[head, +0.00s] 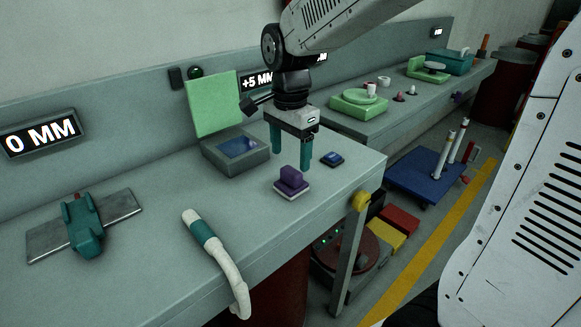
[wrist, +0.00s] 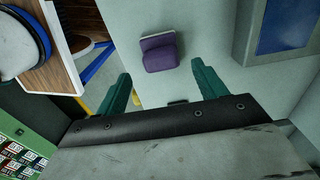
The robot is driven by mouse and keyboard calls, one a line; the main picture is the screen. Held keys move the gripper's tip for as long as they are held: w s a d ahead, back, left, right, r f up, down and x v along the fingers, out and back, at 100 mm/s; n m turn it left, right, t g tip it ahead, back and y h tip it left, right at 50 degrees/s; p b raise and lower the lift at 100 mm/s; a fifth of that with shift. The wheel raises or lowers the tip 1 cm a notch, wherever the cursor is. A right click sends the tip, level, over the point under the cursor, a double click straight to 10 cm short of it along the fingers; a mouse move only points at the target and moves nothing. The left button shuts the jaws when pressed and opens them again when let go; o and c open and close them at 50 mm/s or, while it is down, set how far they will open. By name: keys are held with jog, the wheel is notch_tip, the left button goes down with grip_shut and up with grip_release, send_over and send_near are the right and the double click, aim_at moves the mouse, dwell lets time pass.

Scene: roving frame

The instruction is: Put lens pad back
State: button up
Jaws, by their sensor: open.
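No label marks the lens pad; a purple block on a thin pale base (head: 291,184) and a small dark blue pad (head: 332,159) both lie near the bench's front right corner. A grey open case (head: 222,160) with a blue inside and a raised green lid (head: 212,104) stands behind them to the left. My gripper (head: 291,160) is open and empty, pointing down above the bench beside the purple block. In the wrist view, the purple block (wrist: 160,52) lies just beyond the gap between my open fingers (wrist: 160,72), not gripped. Part of the case (wrist: 248,35) shows at right.
A teal tool on a grey plate (head: 122,205) and a white, teal-banded handle (head: 212,245) lie on the left bench. A green device (head: 358,104) and small pieces occupy the far bench. A blue cart (head: 420,175) stands on the floor at right.

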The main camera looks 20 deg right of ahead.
aim_at(290, 171)
notch_tip(290, 171, up, 6)
jog(key=s+d+f+n, duration=0.1)
jog(key=s+n, duration=0.6)
jog(key=s, duration=0.4)
jog(key=s+d+f+n+t, duration=0.1)
jog(key=s+d+f+n, duration=0.1)
jog(key=s+n, duration=0.5)
jog(key=s, duration=0.4)
jog(key=shift+d+f, duration=0.15)
jog(key=shift+d, duration=0.05)
